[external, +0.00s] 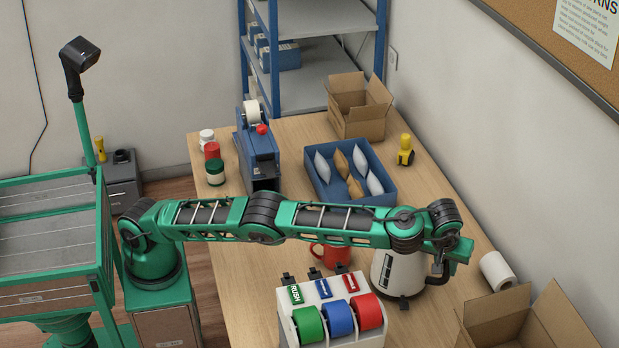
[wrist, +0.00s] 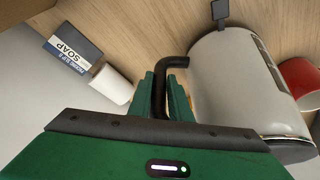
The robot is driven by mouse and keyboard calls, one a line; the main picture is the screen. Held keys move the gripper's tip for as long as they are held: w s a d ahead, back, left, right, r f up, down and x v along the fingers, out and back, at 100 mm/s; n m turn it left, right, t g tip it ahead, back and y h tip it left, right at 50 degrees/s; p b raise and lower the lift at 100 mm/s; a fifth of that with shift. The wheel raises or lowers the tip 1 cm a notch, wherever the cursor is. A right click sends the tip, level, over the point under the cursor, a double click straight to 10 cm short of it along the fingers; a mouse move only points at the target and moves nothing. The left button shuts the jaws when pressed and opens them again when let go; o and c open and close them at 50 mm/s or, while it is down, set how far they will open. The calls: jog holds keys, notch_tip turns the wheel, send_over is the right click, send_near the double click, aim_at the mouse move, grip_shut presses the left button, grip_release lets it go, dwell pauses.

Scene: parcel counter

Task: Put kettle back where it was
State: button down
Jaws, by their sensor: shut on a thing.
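The kettle (external: 383,270) is white with a black handle and stands upright at the right part of the counter in the external view. In the wrist view its pale body (wrist: 228,85) fills the right of centre. My gripper (wrist: 163,92) is shut on the black handle (wrist: 158,85), with one green finger on each side of it. In the external view my gripper (external: 440,266) is at the kettle's right side, and my arm hides the kettle's top. I cannot tell whether the kettle's base touches the counter.
A red mug (external: 331,257) is left of the kettle, with a tape-roll rack (external: 310,296) in front. A small black piece (external: 404,303) is by the kettle's base. A white roll (external: 496,271) and open carton (external: 530,322) are on the right. A blue tray (external: 318,190) is behind my arm.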

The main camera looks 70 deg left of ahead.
jog(key=w+a+r+m, duration=0.2)
jog(key=w+a+r, duration=0.1)
jog(key=a+r, duration=0.2)
jog(key=s+r+m+h, duration=0.1)
jog(key=m, duration=0.2)
jog(key=s+a+r+m+h, duration=0.1)
jog(key=s+m+h, duration=0.1)
jog(key=m, duration=0.1)
jog(key=s+a+r+m+h, duration=0.1)
jog(key=s+m, duration=0.1)
jog(key=m, duration=0.1)
jog(key=shift+a+r+m+t, duration=0.1)
jog(key=shift+a+m+t, duration=0.2)
jog(key=shift+t, duration=0.1)
jog(key=s+m, duration=0.2)
jog(key=s+d+r+m+g+h, duration=0.1)
jog(key=s+m, duration=0.1)
jog(key=s, duration=0.1)
jog(key=s+d+m+h, duration=0.1)
jog(key=s+m, duration=0.1)
jog(key=s, duration=0.1)
jog(key=shift+s+r, duration=0.25)
jog(key=shift+r, duration=0.15)
jog(key=shift+s+d+g, duration=0.1)
jog(key=shift+s+g, duration=0.15)
jog(key=shift+g, duration=0.05)
jog(key=d+f, duration=1.1)
jog(key=shift+d, duration=0.3)
jog(key=shift+s, duration=0.1)
